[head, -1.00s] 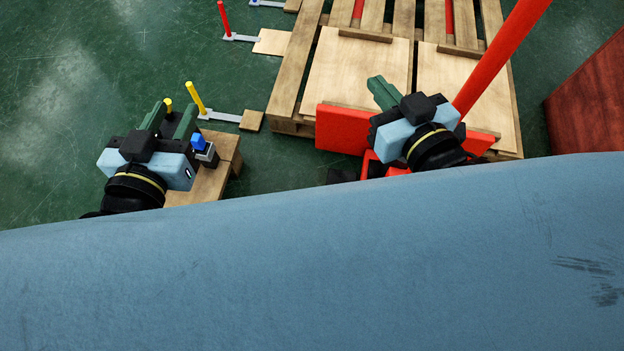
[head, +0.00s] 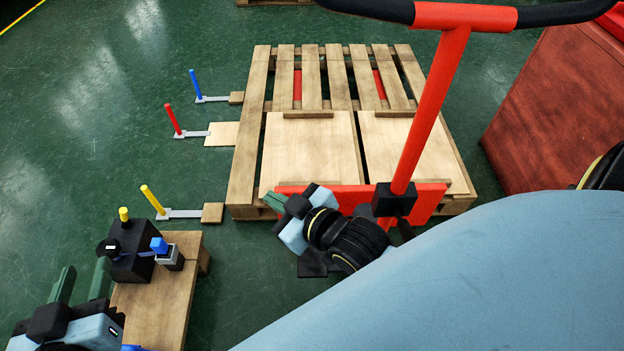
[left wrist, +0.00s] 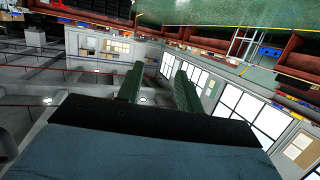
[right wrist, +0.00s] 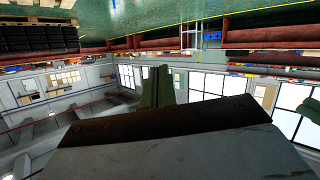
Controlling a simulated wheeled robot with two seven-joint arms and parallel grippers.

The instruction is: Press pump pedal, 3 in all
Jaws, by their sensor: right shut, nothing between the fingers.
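A red pallet jack (head: 432,110) stands at the near side of a wooden pallet, its long red handle rising to a black grip bar. A dark flat piece (head: 314,264) low beside the jack is partly covered by my right arm; I cannot tell if it is the pump pedal. My right gripper (head: 275,201) is shut and empty, in front of the jack's red plate (head: 345,198). Its closed green fingers show in the right wrist view (right wrist: 158,85). My left gripper (head: 83,280) is open and empty at the lower left; its parted fingers show in the left wrist view (left wrist: 158,88).
The wooden pallet (head: 245,165) carries two light boards. Yellow (head: 152,199), red (head: 173,119) and blue (head: 196,84) posts stand on its left. A small wooden table (head: 165,300) holds a black box (head: 133,255) and a blue-topped button (head: 159,245). A dark red block (head: 560,120) stands right.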

